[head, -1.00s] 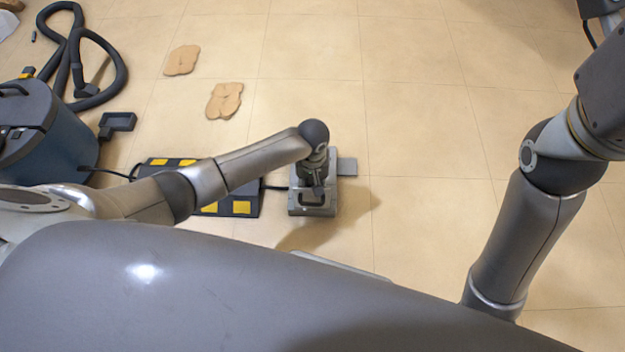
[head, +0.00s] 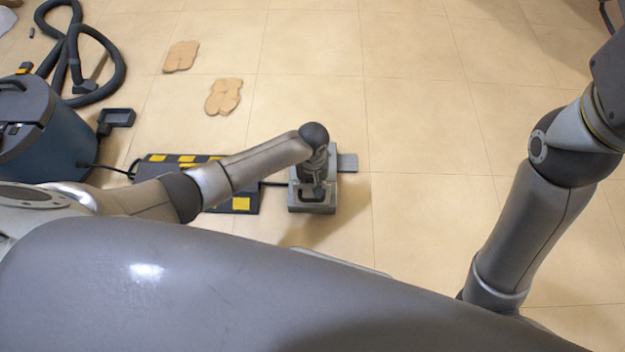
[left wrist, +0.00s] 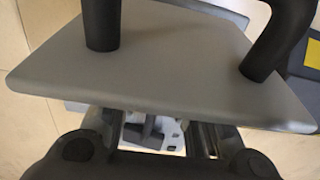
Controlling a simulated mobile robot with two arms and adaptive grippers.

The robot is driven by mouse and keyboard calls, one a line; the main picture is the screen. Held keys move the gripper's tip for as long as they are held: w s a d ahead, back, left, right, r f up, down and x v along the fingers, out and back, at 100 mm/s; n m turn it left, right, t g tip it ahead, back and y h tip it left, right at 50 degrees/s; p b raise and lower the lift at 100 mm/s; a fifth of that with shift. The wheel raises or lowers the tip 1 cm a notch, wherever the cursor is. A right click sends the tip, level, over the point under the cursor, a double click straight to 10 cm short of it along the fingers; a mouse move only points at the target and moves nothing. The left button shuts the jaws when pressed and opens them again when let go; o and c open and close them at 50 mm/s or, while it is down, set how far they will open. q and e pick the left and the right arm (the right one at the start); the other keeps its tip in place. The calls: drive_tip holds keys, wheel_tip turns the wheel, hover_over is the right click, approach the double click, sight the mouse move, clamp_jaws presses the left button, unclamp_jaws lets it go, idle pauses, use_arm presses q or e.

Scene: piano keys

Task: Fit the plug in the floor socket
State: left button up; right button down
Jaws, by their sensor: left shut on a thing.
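The floor socket is a grey box (head: 325,208) on the tiles, with a dark U-shaped handle (head: 312,197) on its near part. My left gripper (head: 318,172) points down over the far part of the box. In the left wrist view a grey plate (left wrist: 165,65) with two dark handle posts lies across the view, and my left fingers (left wrist: 158,138) pass partly behind it. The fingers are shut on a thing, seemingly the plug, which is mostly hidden. I cannot tell whether it is in the socket. My right gripper is out of the head view.
A black and yellow cable ramp (head: 240,204) lies left of the box, partly under my left arm. A blue vacuum cleaner (head: 50,140) with a black hose (head: 115,62) stands further left. Two tan pads (head: 224,97) lie beyond. The floor right of the box is clear.

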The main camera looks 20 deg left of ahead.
use_arm(q)
drive_tip(key=shift+f, duration=0.1)
drive_tip(key=o, duration=1.2)
drive_tip(key=shift+o, duration=0.3)
drive_tip(key=o, duration=0.3)
